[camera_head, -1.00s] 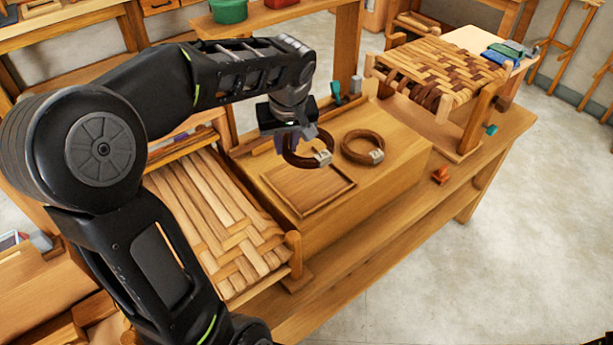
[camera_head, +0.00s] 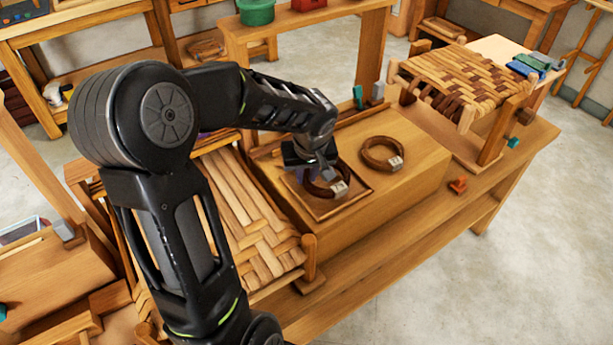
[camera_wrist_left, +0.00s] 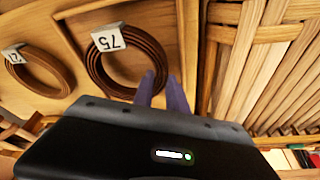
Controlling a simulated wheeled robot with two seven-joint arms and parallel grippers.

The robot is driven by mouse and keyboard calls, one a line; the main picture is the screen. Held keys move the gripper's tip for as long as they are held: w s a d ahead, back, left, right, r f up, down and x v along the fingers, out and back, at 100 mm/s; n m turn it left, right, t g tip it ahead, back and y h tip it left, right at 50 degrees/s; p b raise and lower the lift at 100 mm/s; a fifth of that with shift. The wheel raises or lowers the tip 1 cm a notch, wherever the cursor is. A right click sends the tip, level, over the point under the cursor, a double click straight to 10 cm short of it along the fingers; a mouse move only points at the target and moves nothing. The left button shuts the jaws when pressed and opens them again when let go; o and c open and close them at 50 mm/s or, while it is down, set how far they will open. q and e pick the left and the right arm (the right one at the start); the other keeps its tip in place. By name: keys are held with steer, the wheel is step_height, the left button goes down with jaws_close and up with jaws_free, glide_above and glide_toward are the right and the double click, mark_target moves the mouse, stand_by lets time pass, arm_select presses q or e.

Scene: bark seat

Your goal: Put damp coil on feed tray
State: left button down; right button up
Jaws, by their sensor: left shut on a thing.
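My left gripper (camera_head: 313,181) is shut on a dark brown coil (camera_head: 338,193) with a pale tag, by its near side. A second brown tagged coil (camera_head: 382,154) lies on the bench block to the right of the tray, and shows in the left wrist view (camera_wrist_left: 38,72). My right gripper is out of view.
A woven seat frame (camera_head: 262,235) stands left of the tray, close to my left arm. Another woven stool (camera_head: 455,80) stands at the far right of the bench. A small orange item (camera_head: 457,185) lies on the lower bench top. The block's right front is bare.

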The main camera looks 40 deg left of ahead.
arm_select(q)
steer(key=shift+f, duration=0.7)
steer(key=shift+f+b, duration=0.2)
steer(key=shift+b, duration=0.1)
steer(key=c, duration=1.6)
jaws_free()
steer(key=shift+r, duration=0.1)
steer(key=shift+r, duration=0.1)
